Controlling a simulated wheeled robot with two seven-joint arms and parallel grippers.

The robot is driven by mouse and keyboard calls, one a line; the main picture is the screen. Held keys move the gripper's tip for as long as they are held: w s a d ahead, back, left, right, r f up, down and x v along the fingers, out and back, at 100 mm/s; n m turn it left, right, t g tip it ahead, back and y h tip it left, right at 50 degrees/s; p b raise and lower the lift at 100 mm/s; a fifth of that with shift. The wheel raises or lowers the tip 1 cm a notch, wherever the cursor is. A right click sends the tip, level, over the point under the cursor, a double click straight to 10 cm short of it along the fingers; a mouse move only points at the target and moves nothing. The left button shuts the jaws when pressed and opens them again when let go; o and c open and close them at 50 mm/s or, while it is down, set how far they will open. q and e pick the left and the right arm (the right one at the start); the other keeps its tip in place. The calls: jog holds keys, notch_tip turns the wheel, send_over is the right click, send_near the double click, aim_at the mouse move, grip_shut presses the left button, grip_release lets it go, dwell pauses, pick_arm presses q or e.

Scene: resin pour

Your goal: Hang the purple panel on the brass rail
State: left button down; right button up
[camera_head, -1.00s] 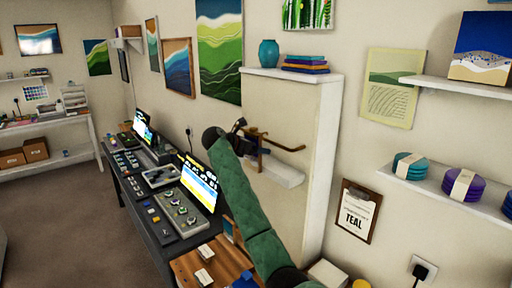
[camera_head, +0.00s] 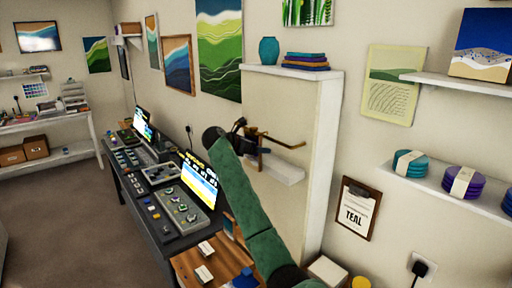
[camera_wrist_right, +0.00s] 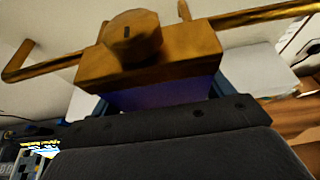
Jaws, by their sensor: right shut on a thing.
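The brass rail (camera_head: 285,142) sticks out from the pale wall column. In the right wrist view it is close, with a brass block (camera_wrist_right: 150,58), a round knob and rods reaching out to both sides. My right gripper (camera_head: 251,140) is at the rail's near end. In the right wrist view, its fingers (camera_wrist_right: 157,95) are shut on a purple piece, seen as a narrow strip of the purple panel (camera_wrist_right: 160,97) directly below the brass block. I cannot tell whether the panel hangs on the rail. The rest of the panel is hidden. My left gripper is not in view.
A white ledge (camera_head: 283,172) sits just below the rail. A shelf with a teal vase (camera_head: 268,51) and stacked books is above. A clipboard (camera_head: 357,209) hangs to the right. A dark bench (camera_head: 150,220) with screens and consoles stands left.

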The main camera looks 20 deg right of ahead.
jog(key=shift+f, duration=0.35)
dwell(1.4)
jog(key=o, duration=0.9)
jog(key=shift+o, duration=0.2)
